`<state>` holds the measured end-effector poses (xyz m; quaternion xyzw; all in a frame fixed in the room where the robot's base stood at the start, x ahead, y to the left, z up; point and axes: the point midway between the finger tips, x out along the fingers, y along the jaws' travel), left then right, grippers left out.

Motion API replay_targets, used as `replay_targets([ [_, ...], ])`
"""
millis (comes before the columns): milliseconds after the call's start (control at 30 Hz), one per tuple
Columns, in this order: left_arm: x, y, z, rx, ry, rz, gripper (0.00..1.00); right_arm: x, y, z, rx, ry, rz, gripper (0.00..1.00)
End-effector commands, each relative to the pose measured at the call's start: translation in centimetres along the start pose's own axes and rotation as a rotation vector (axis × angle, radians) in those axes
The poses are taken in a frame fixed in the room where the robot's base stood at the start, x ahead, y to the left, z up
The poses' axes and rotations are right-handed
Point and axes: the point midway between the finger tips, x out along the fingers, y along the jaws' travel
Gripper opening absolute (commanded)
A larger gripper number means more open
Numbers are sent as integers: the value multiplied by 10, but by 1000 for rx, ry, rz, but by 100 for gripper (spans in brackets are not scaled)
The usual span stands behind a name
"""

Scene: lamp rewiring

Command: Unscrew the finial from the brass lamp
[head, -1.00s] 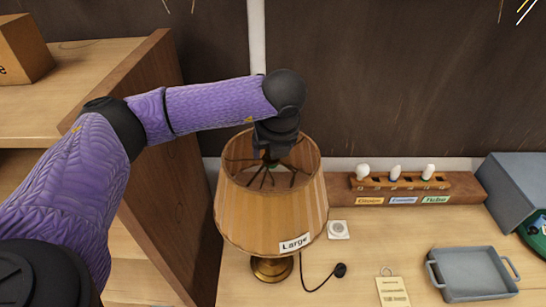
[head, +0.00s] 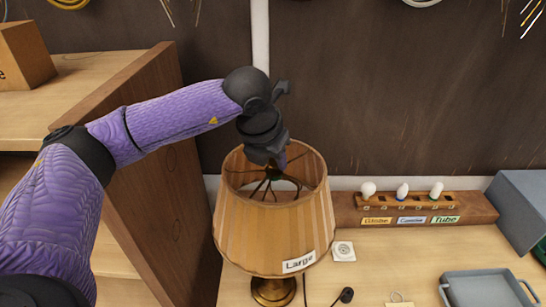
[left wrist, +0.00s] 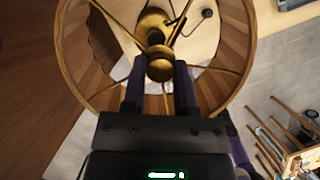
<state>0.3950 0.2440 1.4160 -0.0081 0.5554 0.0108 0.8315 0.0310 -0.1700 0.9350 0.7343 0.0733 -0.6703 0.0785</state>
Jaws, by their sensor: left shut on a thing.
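The brass lamp stands on the table with a pleated tan shade (head: 272,232) labelled "Large". Its brass base (head: 273,291) shows below the shade. My left gripper (head: 276,160) comes down from above into the shade's open top. In the left wrist view its two dark fingers (left wrist: 160,78) are shut on the round brass finial (left wrist: 160,66) at the centre of the shade's wire spokes. Brass lamp parts (left wrist: 155,28) show just beyond the finial. I cannot tell whether the finial is apart from them. My right gripper is in neither view.
A wooden bulb rack (head: 430,212) with three bulbs and labels stands right of the lamp. A white socket plate (head: 343,251) lies beside the shade. A grey tray (head: 487,291) is at the lower right. A wooden shelf side (head: 150,180) rises close on the left.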

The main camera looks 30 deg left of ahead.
Motion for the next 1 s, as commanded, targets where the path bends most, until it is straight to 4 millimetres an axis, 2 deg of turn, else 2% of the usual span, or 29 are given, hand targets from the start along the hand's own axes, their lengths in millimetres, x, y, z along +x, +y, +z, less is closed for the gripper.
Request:
replay_targets([
  [167, 2, -2, 0, -45, 0, 17, 0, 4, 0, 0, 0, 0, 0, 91],
  [300, 4, -5, 0, -369, 0, 150, 0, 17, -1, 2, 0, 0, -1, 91],
  [433, 2, -5, 1, -607, 2, 252, 0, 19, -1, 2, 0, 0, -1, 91],
  [733, 1, -4, 1, -667, 2, 277, 0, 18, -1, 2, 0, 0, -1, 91],
  [767, 1, -5, 1, -704, 3, 291, 0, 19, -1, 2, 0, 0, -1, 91],
  [833, 2, -7, 3, -888, 4, 368, 0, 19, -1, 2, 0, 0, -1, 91],
  [867, 1, -7, 3, -993, 6, 413, 0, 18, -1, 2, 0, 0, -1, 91],
  [900, -6, -6, 6, -1059, 6, 444, 0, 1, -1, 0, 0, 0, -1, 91],
  [1000, -6, -6, 6, -1204, 4, 504, 0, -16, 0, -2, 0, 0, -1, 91],
])
